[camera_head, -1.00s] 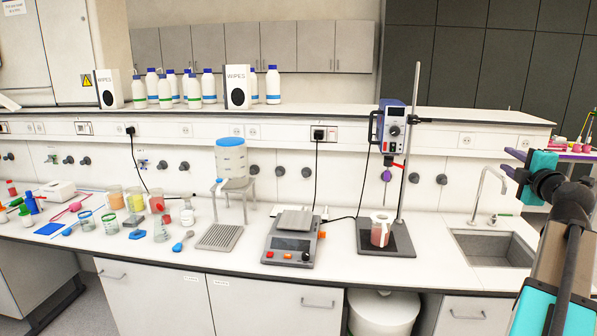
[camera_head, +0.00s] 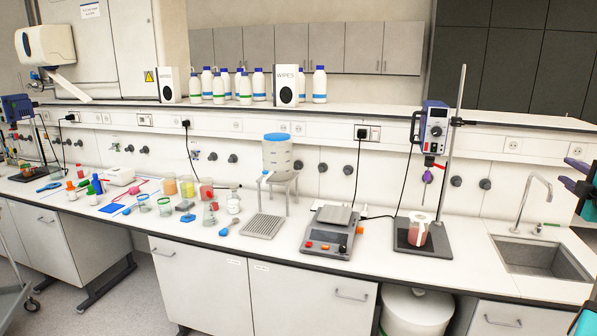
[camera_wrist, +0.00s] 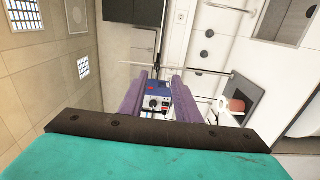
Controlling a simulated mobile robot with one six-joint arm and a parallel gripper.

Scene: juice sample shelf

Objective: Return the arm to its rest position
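My gripper shows at the right edge of the head view, with its dark purple fingers (camera_head: 578,176) partly cut off by the frame. In the wrist view my gripper (camera_wrist: 157,84) has its two purple fingers apart, with nothing between them. The blue and white overhead stirrer (camera_wrist: 157,100) shows in the gap, in the background. In the head view the stirrer (camera_head: 434,130) hangs on its stand above a beaker of reddish liquid (camera_head: 418,232). The gripper is to the right of both.
A sink (camera_head: 540,260) with a tap lies at the right of the bench. A hot plate (camera_head: 332,233), a drink dispenser (camera_head: 278,153) and several glasses of coloured juice (camera_head: 187,187) stand along the bench. White bottles (camera_head: 319,85) line the upper shelf. Grey floor (camera_head: 130,305) is open at lower left.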

